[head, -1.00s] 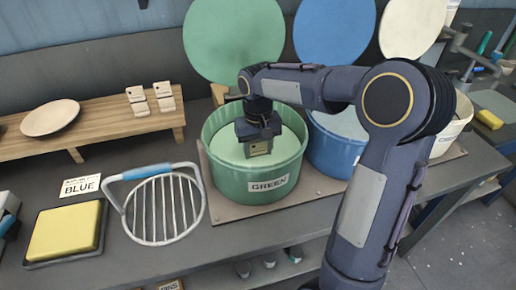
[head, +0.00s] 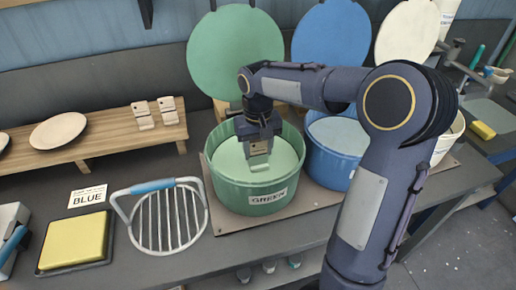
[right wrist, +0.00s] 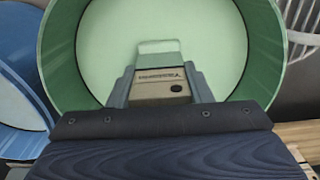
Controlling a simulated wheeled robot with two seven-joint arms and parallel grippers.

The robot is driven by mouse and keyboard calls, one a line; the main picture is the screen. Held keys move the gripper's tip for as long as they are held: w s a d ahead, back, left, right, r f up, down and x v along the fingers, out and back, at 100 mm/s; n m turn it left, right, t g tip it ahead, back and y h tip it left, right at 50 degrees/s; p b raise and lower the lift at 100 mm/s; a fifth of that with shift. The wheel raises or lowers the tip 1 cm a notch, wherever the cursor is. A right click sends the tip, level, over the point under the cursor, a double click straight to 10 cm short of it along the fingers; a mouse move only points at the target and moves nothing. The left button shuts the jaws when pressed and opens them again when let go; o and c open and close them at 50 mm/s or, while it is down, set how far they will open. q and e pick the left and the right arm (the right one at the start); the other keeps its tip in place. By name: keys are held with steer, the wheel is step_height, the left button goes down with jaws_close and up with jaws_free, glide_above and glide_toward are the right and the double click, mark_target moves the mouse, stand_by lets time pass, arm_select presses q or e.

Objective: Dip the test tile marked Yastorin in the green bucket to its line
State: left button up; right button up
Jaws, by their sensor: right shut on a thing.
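My right gripper (head: 260,134) is shut on a test tile (head: 259,148) and holds it inside the green bucket (head: 276,197), over the pale green liquid. The tile also shows in the right wrist view (right wrist: 162,88), tan, with small dark lettering too small to read and a dark hole. Its foot (right wrist: 160,47) is pale green like the liquid and seems to be coated. I cannot tell whether the foot's lowest edge still touches the surface. The tile's line does not show clearly. My left gripper is not in view.
A blue bucket (head: 330,166) stands close to the right. A wire rack with a blue handle (head: 153,186), a yellow sponge (head: 75,241) and a BLUE card (head: 87,197) lie left. A wooden shelf (head: 105,135) behind holds two tiles and a plate (head: 58,131).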

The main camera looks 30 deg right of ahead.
steer(key=shift+r+p, duration=3.35)
steer(key=shift+r, duration=0.75)
